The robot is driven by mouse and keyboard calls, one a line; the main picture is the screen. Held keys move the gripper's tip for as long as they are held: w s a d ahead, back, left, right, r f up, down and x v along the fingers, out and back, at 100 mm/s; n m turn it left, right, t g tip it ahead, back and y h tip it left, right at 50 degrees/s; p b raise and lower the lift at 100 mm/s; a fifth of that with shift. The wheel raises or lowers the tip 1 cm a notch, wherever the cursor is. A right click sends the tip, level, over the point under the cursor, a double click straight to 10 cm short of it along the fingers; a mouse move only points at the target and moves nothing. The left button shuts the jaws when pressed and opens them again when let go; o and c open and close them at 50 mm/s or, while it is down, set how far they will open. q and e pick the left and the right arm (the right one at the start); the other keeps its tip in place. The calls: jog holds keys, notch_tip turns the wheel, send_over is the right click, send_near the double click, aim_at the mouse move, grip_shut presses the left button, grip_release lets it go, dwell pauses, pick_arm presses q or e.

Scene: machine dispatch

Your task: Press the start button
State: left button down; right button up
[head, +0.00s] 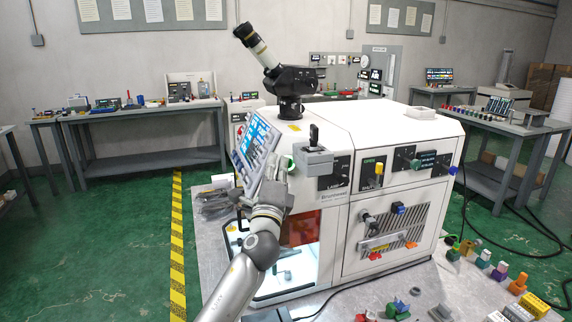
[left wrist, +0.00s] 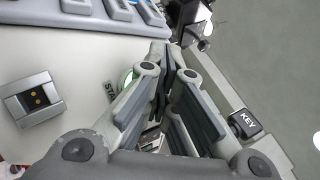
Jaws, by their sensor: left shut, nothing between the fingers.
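The white machine (head: 345,140) stands on a metal table in the head view. The start button (left wrist: 129,77) shows in the left wrist view as a green-lit round edge beside a dark label whose letters "STA" can be read. Most of it is hidden behind a finger of my left gripper (left wrist: 164,52). In the head view a green spot (head: 285,162) shows just right of my left gripper (head: 273,166). The gripper is shut and empty, close in front of the machine's left side, below the tilted screen (head: 258,138). I cannot tell whether it touches the button.
A grey box with a black lever (head: 314,158) juts from the machine right of my gripper. A "KEY" tag (left wrist: 246,123) and a metal socket plate (left wrist: 34,97) flank the gripper in the wrist view. Several coloured parts lie on the table's right side.

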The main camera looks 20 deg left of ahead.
pick_arm(q)
jog(key=shift+s+a+r+p, duration=0.1)
jog(key=shift+s+r+p, duration=0.15)
jog(key=shift+s+p, duration=0.45)
jog(key=s+p, duration=0.1)
jog(key=s+r+p, duration=0.1)
jog(key=s, duration=0.1)
jog(key=s+a+p, duration=0.1)
jog(key=shift+s+r, duration=0.3)
jog(key=shift+s, duration=0.05)
dwell(0.6)
